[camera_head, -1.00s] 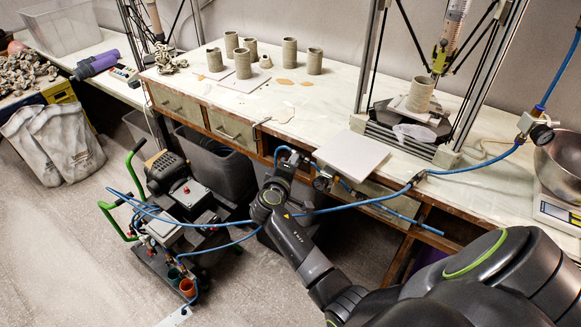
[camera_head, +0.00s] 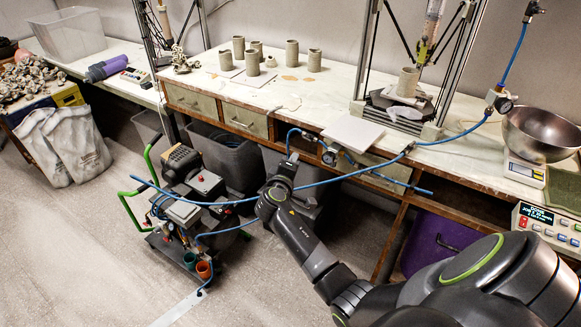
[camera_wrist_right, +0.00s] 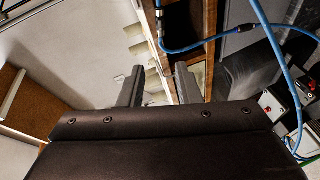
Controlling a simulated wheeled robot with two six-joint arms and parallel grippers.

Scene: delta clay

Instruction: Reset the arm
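My right arm comes in from the lower right in the head view, and its gripper (camera_head: 290,160) is in front of the bench's front edge. In the right wrist view my right gripper (camera_wrist_right: 158,78) shows two dark fingers apart, with nothing between them. My left arm and gripper are not in view. The white-topped workbench (camera_head: 292,98) runs across the back. The blue air hose (camera_head: 340,177) passes close to my right gripper and in front of the bench; I cannot tell whether they touch.
Several clay cylinders (camera_head: 292,52) stand on the bench. A white slab (camera_head: 352,132) lies near its front edge. A wheeled machine with green handles (camera_head: 188,205) stands left of my arm. A metal bowl (camera_head: 541,132) sits on a scale at right. The floor (camera_head: 75,240) at lower left is clear.

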